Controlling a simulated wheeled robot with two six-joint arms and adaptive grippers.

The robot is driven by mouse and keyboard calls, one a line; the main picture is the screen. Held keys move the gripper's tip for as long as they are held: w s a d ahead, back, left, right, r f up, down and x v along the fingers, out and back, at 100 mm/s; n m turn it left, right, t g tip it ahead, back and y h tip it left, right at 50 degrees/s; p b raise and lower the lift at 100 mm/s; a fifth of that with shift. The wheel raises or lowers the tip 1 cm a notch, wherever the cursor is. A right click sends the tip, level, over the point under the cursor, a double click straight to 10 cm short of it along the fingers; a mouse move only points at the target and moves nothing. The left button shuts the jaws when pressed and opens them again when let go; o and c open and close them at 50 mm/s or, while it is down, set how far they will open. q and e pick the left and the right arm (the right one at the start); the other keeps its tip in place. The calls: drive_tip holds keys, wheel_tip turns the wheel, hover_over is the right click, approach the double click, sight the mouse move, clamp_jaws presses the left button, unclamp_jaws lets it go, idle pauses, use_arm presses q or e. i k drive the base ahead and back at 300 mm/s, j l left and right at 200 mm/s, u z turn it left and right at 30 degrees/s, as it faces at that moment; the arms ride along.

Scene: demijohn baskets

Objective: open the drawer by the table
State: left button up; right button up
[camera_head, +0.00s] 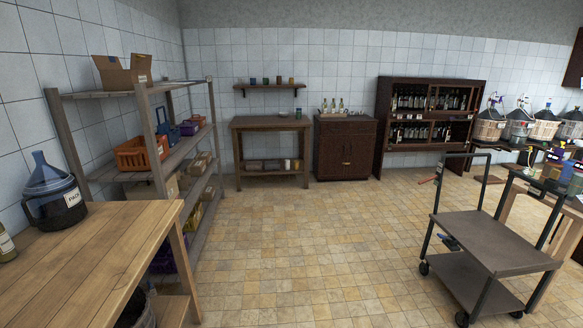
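A wooden table (272,125) with a lower shelf stands against the tiled back wall. Right beside it is a dark brown cabinet (345,125) with small light handles near the middle of its front. The front looks closed; I cannot tell drawer fronts from doors at this distance. Several bottles stand on its top. A second wooden table (95,260) is close at the lower left, and no drawer shows on its visible side. Neither of my grippers is in view.
A grey shelf rack (210,125) with crates and boxes lines the left wall. A metal cart (490,245) stands at the right front. A bottle rack (384,110) is right of the cabinet. The tiled floor (300,250) between is clear.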

sight(332, 126)
drive_tip(key=i, duration=3.85)
drive_tip(key=i+z, duration=0.1)
drive_tip(key=i, duration=0.6)
drive_tip(key=i+j, duration=0.1)
drive_tip(key=i, duration=0.55)
drive_tip(key=i+j+z, duration=0.1)
drive_tip(key=i, duration=0.55)
drive_tip(key=i+j, duration=0.1)
drive_tip(key=i, duration=0.55)
drive_tip(key=i+l+z, duration=0.25)
drive_tip(key=i, duration=0.9)
drive_tip(key=i+j+z, duration=0.15)
drive_tip(key=i+z, duration=0.15)
drive_tip(key=i, duration=0.9)
